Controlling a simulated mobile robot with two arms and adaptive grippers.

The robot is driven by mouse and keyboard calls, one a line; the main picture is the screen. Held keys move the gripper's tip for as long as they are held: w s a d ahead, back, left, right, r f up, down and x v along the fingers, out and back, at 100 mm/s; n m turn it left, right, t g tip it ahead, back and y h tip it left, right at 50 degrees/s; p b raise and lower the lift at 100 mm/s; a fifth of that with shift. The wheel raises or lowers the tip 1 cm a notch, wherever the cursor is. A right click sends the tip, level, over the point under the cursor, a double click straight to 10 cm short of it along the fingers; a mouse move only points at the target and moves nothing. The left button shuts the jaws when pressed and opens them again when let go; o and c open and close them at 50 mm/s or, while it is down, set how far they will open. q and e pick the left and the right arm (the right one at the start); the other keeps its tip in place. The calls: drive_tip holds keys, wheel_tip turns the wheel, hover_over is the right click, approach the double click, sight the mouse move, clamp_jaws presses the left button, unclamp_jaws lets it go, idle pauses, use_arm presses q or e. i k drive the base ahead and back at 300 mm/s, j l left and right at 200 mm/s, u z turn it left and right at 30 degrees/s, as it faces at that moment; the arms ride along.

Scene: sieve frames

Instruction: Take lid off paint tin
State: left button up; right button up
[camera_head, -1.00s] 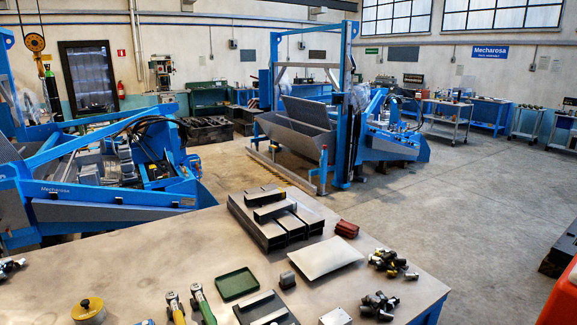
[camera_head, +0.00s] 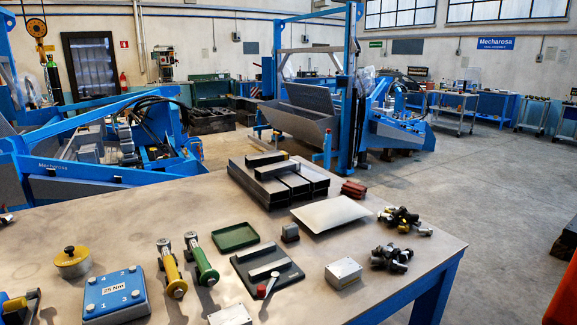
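A squat round tin (camera_head: 76,270) with a grey side stands on the left part of the bench. A yellow lid (camera_head: 62,260) with a dark knob on top sits on it. It is the only thing here that looks like the paint tin, though I see no label. Neither of my grippers can be made out. Orange parts at the lower left and lower right edges may belong to my arms, but they are cut off.
On the metal bench (camera_head: 125,222), a blue block (camera_head: 112,293) stands close in front of the tin. Yellow-handled (camera_head: 170,270) and green-handled (camera_head: 202,258) tools lie to the right, then a green tray (camera_head: 236,237). The bench behind the tin is mostly clear.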

sight(71, 255)
drive_tip(key=u, duration=1.35)
drive_tip(key=i+j+u, duration=0.2)
drive_tip(key=j, duration=0.15)
drive_tip(key=j+u, duration=0.25)
drive_tip(key=i+j+u, duration=0.2)
drive_tip(key=j, duration=0.2)
